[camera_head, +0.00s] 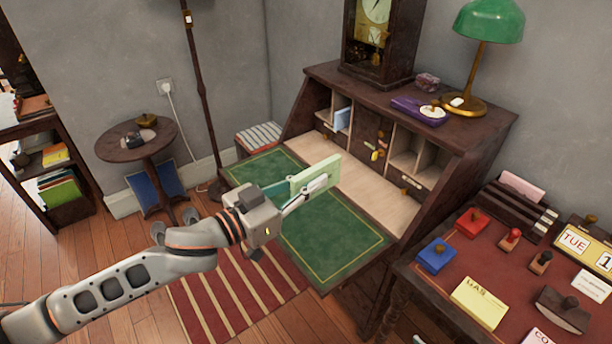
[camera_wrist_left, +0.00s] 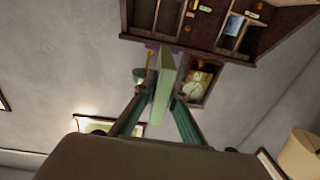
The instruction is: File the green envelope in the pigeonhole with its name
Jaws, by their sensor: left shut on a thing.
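The green envelope (camera_head: 315,176) is pale green and held upright above the green writing surface of the desk. My left gripper (camera_head: 308,190) is shut on it. In the left wrist view, the envelope (camera_wrist_left: 165,85) stands between the two fingers (camera_wrist_left: 164,104). The pigeonholes (camera_head: 405,152) are in the back of the open desk, beyond the envelope. One left pigeonhole holds a pale blue envelope (camera_head: 343,119). Small coloured tags show near the middle and right compartments, but their writing is too small to read. My right gripper is not in view.
The fold-down desk leaf (camera_head: 335,240) is bare in front of the envelope. A clock (camera_head: 375,45) and a green lamp (camera_head: 489,20) stand on the desk top. A side desk (camera_head: 430,275) at right carries stamps, a letter rack and a calendar. A round table (camera_head: 110,150) stands at left.

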